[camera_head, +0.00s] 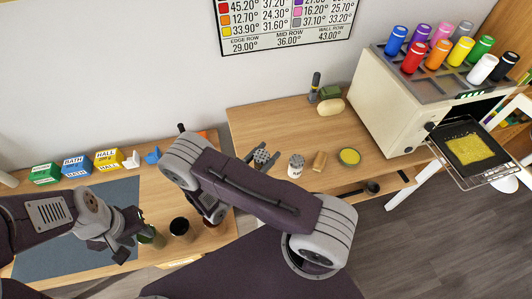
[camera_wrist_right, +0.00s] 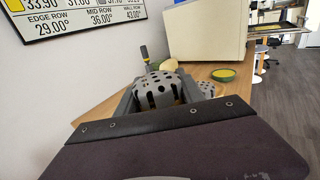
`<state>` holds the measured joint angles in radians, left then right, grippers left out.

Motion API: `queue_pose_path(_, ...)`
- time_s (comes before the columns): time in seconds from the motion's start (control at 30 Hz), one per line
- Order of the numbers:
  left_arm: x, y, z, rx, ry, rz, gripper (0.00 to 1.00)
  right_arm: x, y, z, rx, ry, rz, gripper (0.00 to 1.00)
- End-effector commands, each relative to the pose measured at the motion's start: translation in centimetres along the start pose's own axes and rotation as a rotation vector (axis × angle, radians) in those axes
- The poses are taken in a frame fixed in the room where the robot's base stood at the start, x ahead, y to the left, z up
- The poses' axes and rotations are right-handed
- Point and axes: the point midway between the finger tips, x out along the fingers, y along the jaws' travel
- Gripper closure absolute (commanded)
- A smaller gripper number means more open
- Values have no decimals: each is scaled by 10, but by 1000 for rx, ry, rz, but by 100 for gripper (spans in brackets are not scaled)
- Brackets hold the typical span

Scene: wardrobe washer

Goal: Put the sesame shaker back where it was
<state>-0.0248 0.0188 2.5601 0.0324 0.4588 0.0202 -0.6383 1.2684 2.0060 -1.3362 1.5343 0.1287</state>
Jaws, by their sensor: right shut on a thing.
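My right gripper (camera_wrist_right: 165,100) is shut on a shaker (camera_wrist_right: 162,88) with a grey, perforated dome top. In the head view this shaker (camera_head: 262,156) shows beside my right arm, over the left part of the wooden table. Its lower part is hidden, so I cannot tell whether it touches the table. A second shaker (camera_head: 296,165), white with a grey perforated lid, stands just right of it; its top also shows in the right wrist view (camera_wrist_right: 206,88). I cannot read a label on either. My left gripper (camera_head: 122,243) is over the left table near dark jars; its jaw opening is unclear.
A tan block (camera_head: 319,161) and a yellow-topped round tin (camera_head: 349,156) stand right of the shakers. A cream oven (camera_head: 392,105) with coloured shakers on top has its door open. Dark jars (camera_head: 180,228) and small boxes (camera_head: 76,167) occupy the left table (camera_head: 205,236).

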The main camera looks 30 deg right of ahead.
Motion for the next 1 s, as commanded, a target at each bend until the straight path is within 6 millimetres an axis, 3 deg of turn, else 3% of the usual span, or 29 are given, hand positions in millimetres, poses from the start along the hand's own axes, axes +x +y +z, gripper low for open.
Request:
queue_pose_path(0.53, 57, -1, 6, 0, 0, 0, 64, 0, 0, -67, 0, 0, 0, 97)
queue_pose_path(1.0, 60, -1, 6, 0, 0, 0, 64, 0, 0, -72, 0, 0, 0, 97)
